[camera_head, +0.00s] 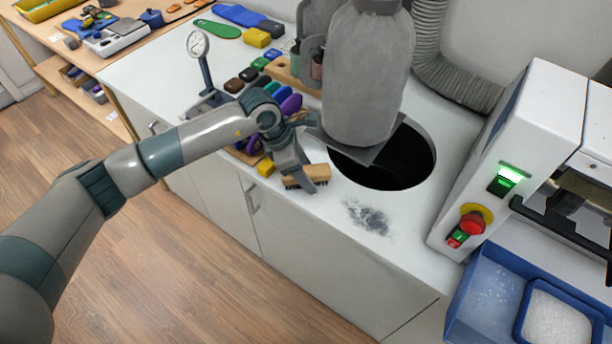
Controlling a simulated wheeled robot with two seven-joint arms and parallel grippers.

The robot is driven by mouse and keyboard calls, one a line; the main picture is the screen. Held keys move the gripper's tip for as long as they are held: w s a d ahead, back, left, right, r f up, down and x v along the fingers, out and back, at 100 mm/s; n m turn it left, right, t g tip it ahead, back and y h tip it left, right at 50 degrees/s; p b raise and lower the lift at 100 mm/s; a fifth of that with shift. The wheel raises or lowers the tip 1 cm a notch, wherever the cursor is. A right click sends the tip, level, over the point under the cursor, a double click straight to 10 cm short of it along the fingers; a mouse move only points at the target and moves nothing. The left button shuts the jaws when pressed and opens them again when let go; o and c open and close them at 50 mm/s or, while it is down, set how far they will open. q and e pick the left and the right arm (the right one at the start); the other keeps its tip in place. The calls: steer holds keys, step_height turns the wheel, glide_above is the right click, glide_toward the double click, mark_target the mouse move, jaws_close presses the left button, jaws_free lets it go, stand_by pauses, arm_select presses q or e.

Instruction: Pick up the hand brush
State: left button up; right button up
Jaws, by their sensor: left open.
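The hand brush (316,173) has a light wooden back and dark bristles. It lies on the white worktop near the front edge, left of a round dark hole. My left gripper (290,172) points down at the brush's left part. Its fingers overlap the brush in the view and hide some of it. The jaws are open, and I cannot tell whether they touch the brush. My right gripper is not in view.
A round opening (398,172) with a grey bag-like machine (366,80) above it stands beside the brush. Grey dust (369,217) lies in front. A white machine (520,150) and blue bin (482,290) are at right. Coloured blocks and a gauge (198,44) stand behind my arm.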

mark_target(310, 170)
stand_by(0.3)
arm_select(q)
steer(key=c, duration=1.3)
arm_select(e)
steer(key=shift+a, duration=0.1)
